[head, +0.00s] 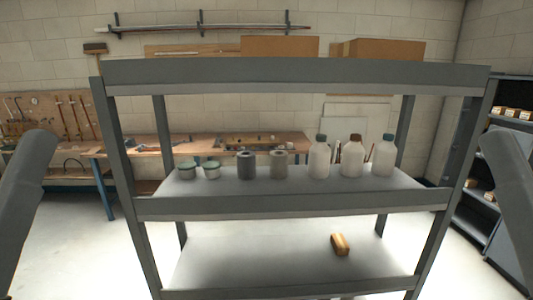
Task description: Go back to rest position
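Only parts of my two arms show, at the left and right edges of the head view. Neither gripper is in view. In front of me stands a grey metal shelf unit (290,208). Its middle shelf holds two small jars with green lids (187,171), a dark grey roll (247,165), a lighter grey roll (279,164) and three white bottles, one with a dark cap (319,160), one with a red-brown cap (351,160) and one with a teal cap (383,158). A yellow-brown object (340,244) lies on the lower shelf.
Cardboard boxes (280,46) show above the top shelf's edge. A wooden workbench (150,145) and a tool board (60,115) stand behind at the left. A dark shelf (505,150) with small boxes stands at the right. Bare floor shows on both sides of the unit.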

